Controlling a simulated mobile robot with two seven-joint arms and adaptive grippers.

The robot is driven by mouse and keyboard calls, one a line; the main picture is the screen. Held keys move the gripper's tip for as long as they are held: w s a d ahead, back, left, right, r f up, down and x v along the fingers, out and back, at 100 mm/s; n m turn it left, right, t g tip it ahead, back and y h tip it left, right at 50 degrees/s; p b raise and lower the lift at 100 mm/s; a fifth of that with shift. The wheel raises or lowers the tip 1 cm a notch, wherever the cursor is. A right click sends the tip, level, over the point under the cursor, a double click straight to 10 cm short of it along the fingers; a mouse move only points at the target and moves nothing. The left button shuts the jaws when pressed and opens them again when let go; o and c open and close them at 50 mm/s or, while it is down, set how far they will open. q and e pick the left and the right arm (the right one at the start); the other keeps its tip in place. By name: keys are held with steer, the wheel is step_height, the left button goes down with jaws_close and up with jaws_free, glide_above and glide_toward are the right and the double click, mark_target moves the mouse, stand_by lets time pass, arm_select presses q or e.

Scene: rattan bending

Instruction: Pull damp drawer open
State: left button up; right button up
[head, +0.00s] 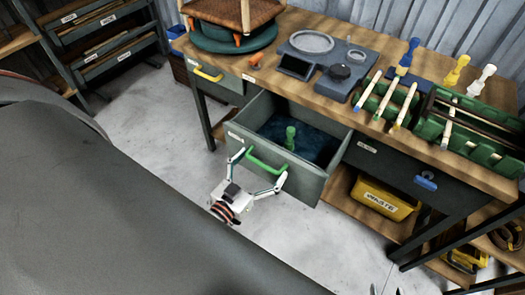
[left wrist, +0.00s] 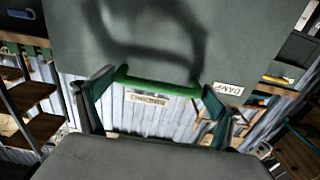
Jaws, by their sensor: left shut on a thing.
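The damp drawer (head: 313,178) is a grey-green drawer pulled well out from under the workbench. A green bottle-like object (head: 290,138) stands inside on a dark blue bottom. Its front has a green bar handle (head: 267,161), also in the left wrist view (left wrist: 155,82), beside a label (left wrist: 228,88) reading DAMP. Only two dark fingertips of my right gripper (head: 385,290) show at the bottom edge, apart from each other, over the floor.
The bench top (head: 290,82) carries a scale-like grey device (head: 333,62) and green racks (head: 470,130). A closed drawer with a blue handle (head: 426,182) is to the right, above a yellow waste bin (head: 384,197). A yellow-handled drawer (head: 208,74) is to the left. Floor in front is clear.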

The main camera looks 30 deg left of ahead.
arm_select(q)
steer(key=o, duration=1.3)
steer(key=shift+d, duration=0.15)
steer(key=s, duration=1.2)
steer(key=shift+a, duration=0.25)
steer(key=d+f+m+g, duration=0.1)
steer(key=d+f+g, duration=0.1)
steer(key=f, duration=0.1)
steer(key=d+f+m+g+h+p, duration=0.1)
steer(key=d+f+g, duration=0.1)
steer(key=f+g, duration=0.1)
steer(key=w+d+f+m+g+h, duration=0.1)
steer(key=d+f+m+g, duration=0.1)
steer(key=f, duration=0.2)
steer(key=shift+d+f+p, duration=0.2)
steer(key=shift+f+p, duration=0.15)
steer(key=shift+f, duration=0.05)
